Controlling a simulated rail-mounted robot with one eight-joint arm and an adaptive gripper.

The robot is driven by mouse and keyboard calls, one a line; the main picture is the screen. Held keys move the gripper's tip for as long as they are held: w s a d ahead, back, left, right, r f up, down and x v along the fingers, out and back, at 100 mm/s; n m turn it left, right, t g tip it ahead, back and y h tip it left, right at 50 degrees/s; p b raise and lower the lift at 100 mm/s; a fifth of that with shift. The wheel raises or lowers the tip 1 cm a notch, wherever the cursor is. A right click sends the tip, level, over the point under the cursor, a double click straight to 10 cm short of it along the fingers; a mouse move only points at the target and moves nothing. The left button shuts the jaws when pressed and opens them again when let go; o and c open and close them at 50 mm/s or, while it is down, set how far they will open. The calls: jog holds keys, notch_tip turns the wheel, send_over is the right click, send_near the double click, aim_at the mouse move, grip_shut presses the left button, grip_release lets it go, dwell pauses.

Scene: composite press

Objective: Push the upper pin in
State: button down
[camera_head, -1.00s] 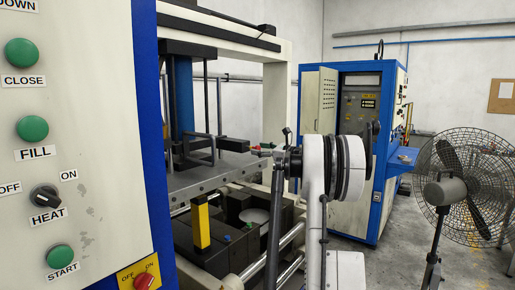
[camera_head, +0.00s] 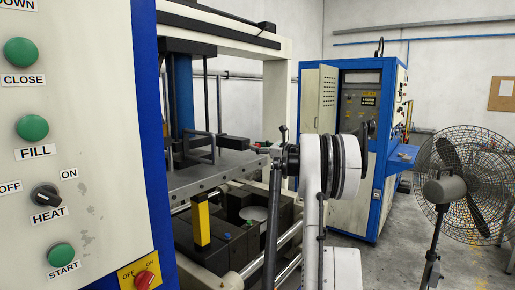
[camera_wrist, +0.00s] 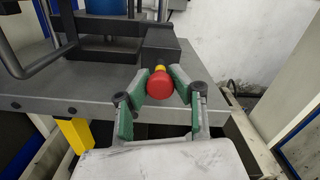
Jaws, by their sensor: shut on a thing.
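The upper pin has a round red head (camera_wrist: 160,85) and a short yellow collar (camera_wrist: 160,67). It sticks out of a dark block (camera_wrist: 161,46) at the edge of the grey press plate (camera_wrist: 80,85). My gripper (camera_wrist: 162,77) is shut on the red head, with a green-padded finger on each side of it. In the head view my gripper (camera_head: 271,149) is at the right end of the plate, beside the dark block (camera_head: 236,143). The pin is hard to make out there, and its depth in the block cannot be told.
A yellow post (camera_head: 201,222) stands below the plate, near the lower mould (camera_head: 237,235). A blue column (camera_head: 181,95) and dark bars rise above the plate. The control panel (camera_head: 75,150) fills the left. A blue cabinet (camera_head: 350,140) and a fan (camera_head: 460,185) stand to the right.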

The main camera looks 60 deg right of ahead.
jog(key=w, duration=0.3)
jog(key=shift+w+b, duration=0.3)
jog(key=shift+w, duration=0.05)
jog(key=c, duration=1.4)
grip_release()
jog(key=shift+s, duration=0.1)
jog(key=s, duration=1.2)
jog(key=shift+a, duration=0.1)
